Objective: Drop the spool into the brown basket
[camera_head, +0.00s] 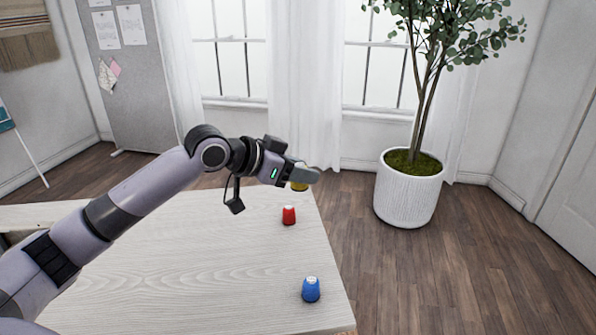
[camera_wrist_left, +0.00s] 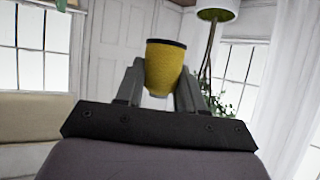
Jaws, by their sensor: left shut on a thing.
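My left gripper (camera_head: 306,176) reaches out past the far end of the pale wooden table. It is shut on a yellow spool (camera_head: 299,186), which shows just below the fingers, partly hidden by them. In the left wrist view the yellow spool (camera_wrist_left: 165,66) sits between the two fingers, with a dark rim at one end and its sides tapering. I see no brown basket in either view. My right gripper is not in view.
On the table (camera_head: 190,265) stand a red thimble-shaped piece (camera_head: 289,215) and a blue one (camera_head: 311,290), both near its right edge. A white pot (camera_head: 408,198) with a tree stands on the wooden floor beyond. The table's middle is clear.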

